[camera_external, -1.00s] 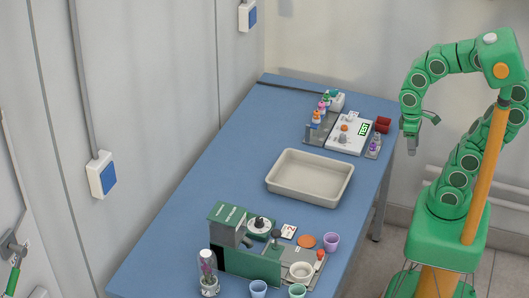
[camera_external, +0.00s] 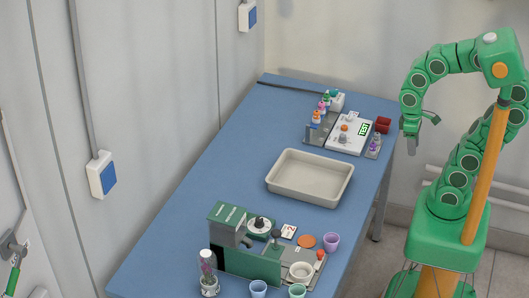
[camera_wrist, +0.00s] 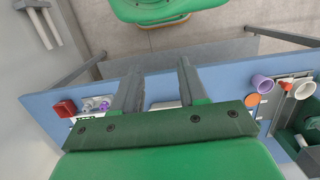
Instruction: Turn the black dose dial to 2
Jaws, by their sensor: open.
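The black dose dial (camera_external: 259,223) sits on a round white plate on top of the green machine (camera_external: 250,262) at the near end of the blue table. A white card with a red 2 (camera_external: 289,231) lies beside it. My gripper (camera_external: 412,146) hangs off the table's right edge, far from the dial and touching nothing. In the wrist view its two grey fingers (camera_wrist: 158,84) stand apart with nothing between them. The dial's setting is too small to read, and I cannot make out the dial in the wrist view.
A beige tray (camera_external: 271,181) lies mid-table. A white device with a green TEST display (camera_external: 364,129) and several small bottles stand at the far end. Purple (camera_external: 331,242) and blue (camera_external: 258,289) cups and a flower under glass (camera_external: 208,273) stand near the machine. Blue table (camera_external: 190,190) is clear along the left.

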